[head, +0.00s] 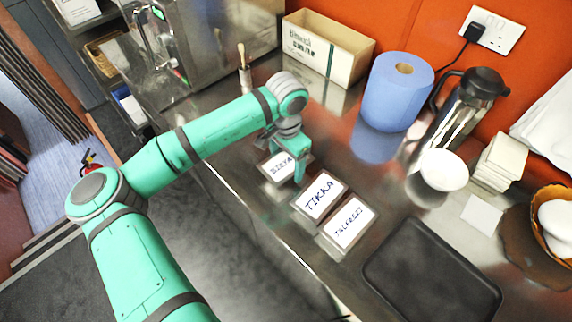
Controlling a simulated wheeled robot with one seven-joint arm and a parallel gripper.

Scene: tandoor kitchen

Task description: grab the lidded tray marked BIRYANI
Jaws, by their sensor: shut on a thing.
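The lidded tray marked BIRYANI (276,169) is at the left end of a short row of lidded trays on the steel counter. Its white label reads only "BIRYA", as my gripper covers the rest. My gripper (286,158) points down over this tray and is shut on it; one finger shows at the label's right end. The far finger is mostly hidden. I cannot tell whether the tray is clear of the counter. The tray marked TIKKA (319,196) is close on the right, and the tray marked JALFREZI (349,223) is beyond it.
A black tray (432,275) lies at the front right. Behind stand a blue paper roll (397,95), a dark-lidded flask (470,105), a cardboard box (325,50) and a white bowl (443,170). The counter's front edge runs close by the labelled trays.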

